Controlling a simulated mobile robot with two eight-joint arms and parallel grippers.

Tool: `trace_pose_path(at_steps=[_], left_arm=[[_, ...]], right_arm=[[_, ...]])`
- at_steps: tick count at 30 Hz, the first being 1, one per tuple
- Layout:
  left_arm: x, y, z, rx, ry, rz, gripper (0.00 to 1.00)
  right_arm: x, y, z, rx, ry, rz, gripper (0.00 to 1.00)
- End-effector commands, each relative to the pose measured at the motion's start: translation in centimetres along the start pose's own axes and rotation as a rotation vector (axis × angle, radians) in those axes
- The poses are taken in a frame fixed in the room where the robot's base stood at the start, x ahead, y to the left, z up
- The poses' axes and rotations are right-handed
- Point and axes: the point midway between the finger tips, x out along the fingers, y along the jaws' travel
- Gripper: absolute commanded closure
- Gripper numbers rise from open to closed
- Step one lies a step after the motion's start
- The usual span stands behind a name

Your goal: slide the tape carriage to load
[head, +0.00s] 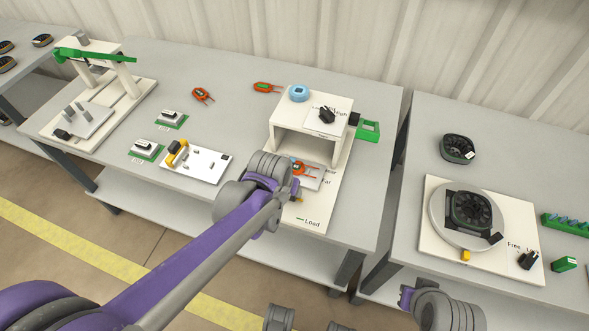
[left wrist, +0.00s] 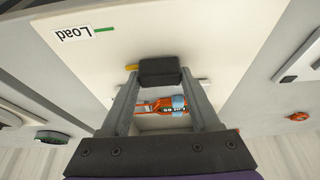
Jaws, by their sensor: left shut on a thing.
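The tape carriage (head: 313,181) is a light grey slide on the cream base of the tape station, in front of its raised stand (head: 283,135). An orange part (head: 303,169) sits on it; the left wrist view shows this orange part (left wrist: 150,107) with a light blue band. My left gripper (head: 296,188) is at the carriage's front, shut on its black handle (left wrist: 160,70); the gripper (left wrist: 160,78) also shows in the left wrist view. A yellow pointer (left wrist: 131,68) is beside the handle. The green Load mark (head: 300,219) lies nearer the front edge, apart from the pointer. My right gripper (head: 408,296) is low at right, its jaws unclear.
The base between carriage and Load mark (left wrist: 104,30) looks clear. A blue tape roll (head: 299,93) and black knob (head: 326,114) are on the stand. A white fixture (head: 208,163) stands left. A turntable station (head: 434,253) is on the right table.

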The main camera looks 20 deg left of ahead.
Motion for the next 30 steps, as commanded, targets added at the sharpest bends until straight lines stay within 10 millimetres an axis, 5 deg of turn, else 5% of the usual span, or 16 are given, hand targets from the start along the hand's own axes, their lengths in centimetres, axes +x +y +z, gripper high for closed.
trace_pose_path(at_steps=[9, 25, 26, 30], left_arm=[[-1.9, 0.0, 4.2, 0.0, -0.001, 0.0, 1.0], [-2.2, 0.0, 5.3, 0.0, -0.004, 0.0, 1.0], [-2.2, 0.0, 5.3, 0.0, -0.005, 0.0, 0.34], [-2.2, 0.0, 5.3, 0.0, -0.004, 0.0, 0.09]], right_arm=[[-1.2, 0.0, -0.6, 0.0, 0.004, 0.0, 1.0], [-1.3, 0.0, -0.6, 0.0, 0.005, 0.0, 1.0], [-1.3, 0.0, -0.6, 0.0, 0.005, 0.0, 1.0], [-1.3, 0.0, -0.6, 0.0, 0.005, 0.0, 1.0]])
